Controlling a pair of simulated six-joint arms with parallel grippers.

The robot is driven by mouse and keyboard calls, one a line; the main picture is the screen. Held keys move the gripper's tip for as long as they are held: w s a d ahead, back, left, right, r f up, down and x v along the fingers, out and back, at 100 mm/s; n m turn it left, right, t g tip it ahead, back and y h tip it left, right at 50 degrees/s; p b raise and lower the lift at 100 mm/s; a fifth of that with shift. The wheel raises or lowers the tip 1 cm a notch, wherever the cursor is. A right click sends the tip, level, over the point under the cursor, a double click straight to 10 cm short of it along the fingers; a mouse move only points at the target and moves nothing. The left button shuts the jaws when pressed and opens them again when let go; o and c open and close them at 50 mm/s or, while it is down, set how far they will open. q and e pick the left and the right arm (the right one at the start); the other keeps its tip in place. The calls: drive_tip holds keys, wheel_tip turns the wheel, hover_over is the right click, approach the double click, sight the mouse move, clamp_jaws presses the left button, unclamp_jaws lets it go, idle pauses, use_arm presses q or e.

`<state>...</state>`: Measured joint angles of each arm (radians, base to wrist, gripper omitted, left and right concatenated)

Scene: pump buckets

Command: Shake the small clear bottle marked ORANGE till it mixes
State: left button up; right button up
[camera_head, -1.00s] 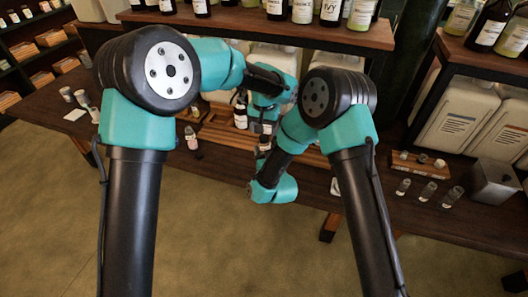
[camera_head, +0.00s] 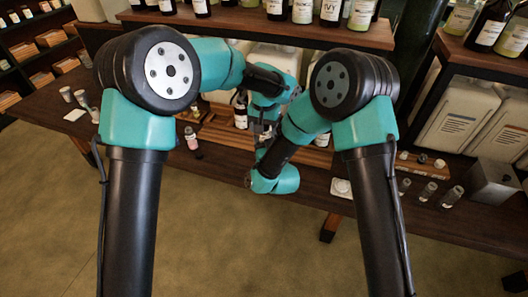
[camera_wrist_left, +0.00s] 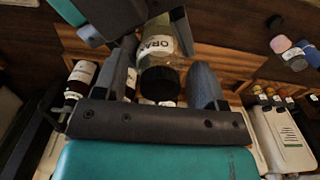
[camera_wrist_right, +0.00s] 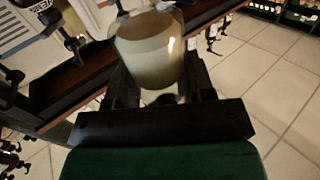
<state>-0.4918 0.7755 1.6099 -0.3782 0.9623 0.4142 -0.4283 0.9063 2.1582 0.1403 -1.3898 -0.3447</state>
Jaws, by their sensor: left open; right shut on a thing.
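My right gripper (camera_wrist_right: 160,62) is shut on the small clear bottle (camera_wrist_right: 150,50), which shows pale, cloudy content in the right wrist view. In the left wrist view the bottle (camera_wrist_left: 160,68) has a white label with the letters "ORA" in sight and a dark cap pointing toward my left gripper. My left gripper (camera_wrist_left: 166,72) is open, with its fingers to either side of the bottle in that view. I cannot tell whether they touch it. In the head view both grippers are close together above the bench (camera_head: 222,163), and the bottle is mostly hidden by the arms.
A pink-bodied bottle (camera_head: 193,143) stands at the bench front. A white pad (camera_head: 341,188) lies to the right. A shelf of bottles (camera_head: 290,30) overhangs the bench.

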wheel_tip(320, 180, down, 6)
idle(0.5)
